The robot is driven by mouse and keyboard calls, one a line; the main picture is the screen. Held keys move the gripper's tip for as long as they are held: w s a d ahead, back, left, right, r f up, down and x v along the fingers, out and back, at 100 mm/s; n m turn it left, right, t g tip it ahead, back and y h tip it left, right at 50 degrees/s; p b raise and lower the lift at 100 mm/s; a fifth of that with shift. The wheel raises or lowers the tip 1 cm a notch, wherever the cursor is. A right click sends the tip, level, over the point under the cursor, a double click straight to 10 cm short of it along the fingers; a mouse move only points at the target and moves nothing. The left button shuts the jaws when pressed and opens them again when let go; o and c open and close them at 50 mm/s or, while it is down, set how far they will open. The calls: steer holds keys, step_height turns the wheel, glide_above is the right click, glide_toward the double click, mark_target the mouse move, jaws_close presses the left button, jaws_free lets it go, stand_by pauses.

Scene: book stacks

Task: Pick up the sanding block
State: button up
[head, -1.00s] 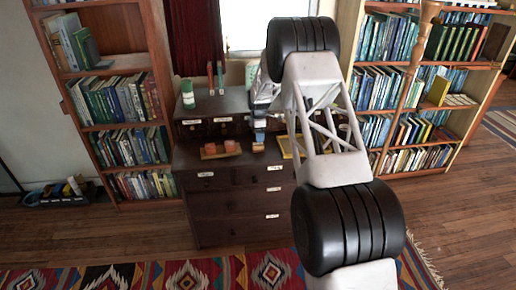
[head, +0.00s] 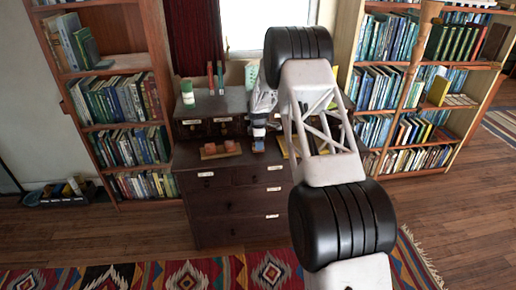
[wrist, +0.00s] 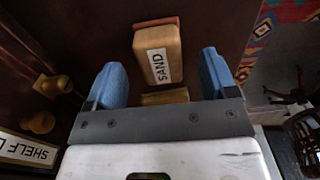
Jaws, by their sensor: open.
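The sanding block (wrist: 157,55) is a tan block with a white "SAND" label and a reddish edge at its far side. In the wrist view it lies on the dark cabinet top, ahead of my gripper (wrist: 160,78) and in line with the gap between its blue fingers. The fingers are apart with the block not held between them. A second tan piece (wrist: 165,97) shows between the fingers near the palm; I cannot tell what it belongs to. In the head view my gripper (head: 259,133) is over the front of the cabinet top, with the block small and partly hidden below it.
The dark drawer cabinet (head: 235,205) holds a tray with two reddish blocks (head: 220,149) left of my gripper, and a yellow object (head: 284,147) on the right. A green-white can (head: 187,93) stands behind.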

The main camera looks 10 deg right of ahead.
steer(key=shift+f, duration=1.3)
steer(key=c, duration=1.1)
steer(key=shift+r, duration=0.15)
steer(key=shift+r, duration=0.8)
step_height(320, 180, up, 2)
steer(key=s+r, duration=0.1)
steer(key=s, duration=1.5)
steer(key=shift+d, duration=0.15)
steer(key=shift+r, duration=0.1)
